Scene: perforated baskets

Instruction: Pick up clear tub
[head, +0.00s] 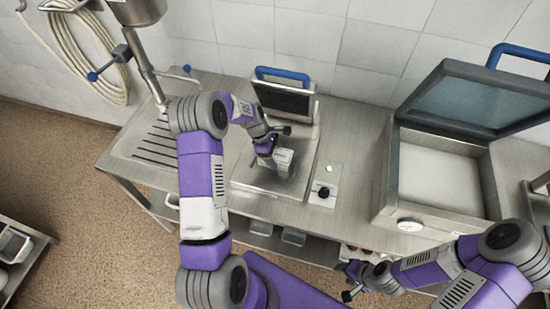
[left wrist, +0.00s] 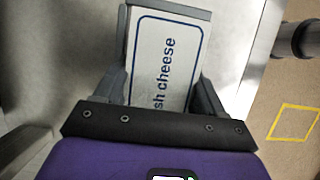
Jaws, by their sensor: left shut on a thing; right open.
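The tub (left wrist: 165,55) has a white, blue-bordered label on its face, with "sh cheese" readable. In the left wrist view it sits between the two fingers of my left gripper (left wrist: 160,85), which is shut on it. In the head view the tub (head: 284,157) is small and pale, over the steel plate of the bench machine, with my left gripper (head: 268,148) partly covering it. I cannot tell whether it touches the plate. My right gripper (head: 347,281) is open and empty, low in front of the bench.
The bench machine has a raised lid with a blue handle (head: 283,74). A larger machine with an open lid (head: 480,98) stands at the right. A ribbed drainboard (head: 158,143) is at the left. Clear containers (head: 293,236) stand on the shelf below. A small cart (head: 22,250) stands lower left.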

